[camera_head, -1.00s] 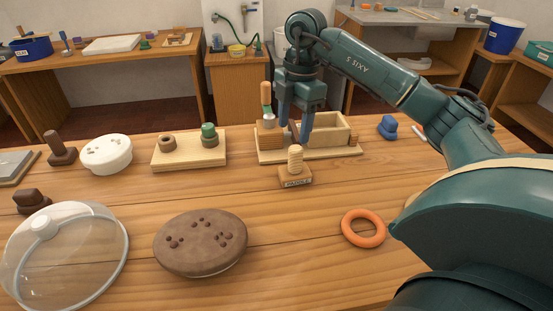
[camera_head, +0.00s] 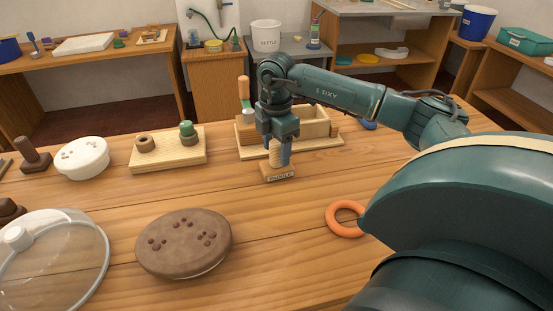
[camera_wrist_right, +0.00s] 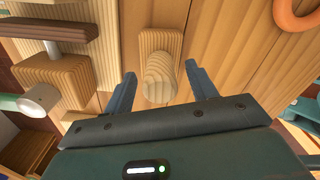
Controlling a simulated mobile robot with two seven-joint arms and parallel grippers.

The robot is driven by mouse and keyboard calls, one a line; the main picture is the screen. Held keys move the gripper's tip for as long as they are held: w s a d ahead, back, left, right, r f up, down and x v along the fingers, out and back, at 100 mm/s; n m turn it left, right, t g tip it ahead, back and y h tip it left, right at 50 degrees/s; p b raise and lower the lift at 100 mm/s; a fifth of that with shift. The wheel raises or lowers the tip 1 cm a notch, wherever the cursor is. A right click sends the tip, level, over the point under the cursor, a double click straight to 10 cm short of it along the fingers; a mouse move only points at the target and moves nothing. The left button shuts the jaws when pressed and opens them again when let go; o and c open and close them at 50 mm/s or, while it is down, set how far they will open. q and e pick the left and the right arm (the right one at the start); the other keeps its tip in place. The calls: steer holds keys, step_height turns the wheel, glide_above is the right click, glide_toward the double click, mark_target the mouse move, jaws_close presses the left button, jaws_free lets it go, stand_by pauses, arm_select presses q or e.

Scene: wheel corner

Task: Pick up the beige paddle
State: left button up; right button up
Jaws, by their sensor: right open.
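In the right wrist view the paddle's grip (camera_wrist_right: 159,78) lies between the two open fingers of the right gripper (camera_wrist_right: 160,85), with a gap on each side. My left gripper is not in view.
A wooden tray with an open box (camera_head: 316,124) is just behind the paddle. An orange ring (camera_head: 333,222) lies to the right, and a brown round disc (camera_head: 185,241) to the front left. A board with pegs (camera_head: 165,155) stands at the left.

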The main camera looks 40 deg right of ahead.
steer(key=shift+f, duration=0.9)
steer(key=shift+c, duration=0.3)
jaws_close()
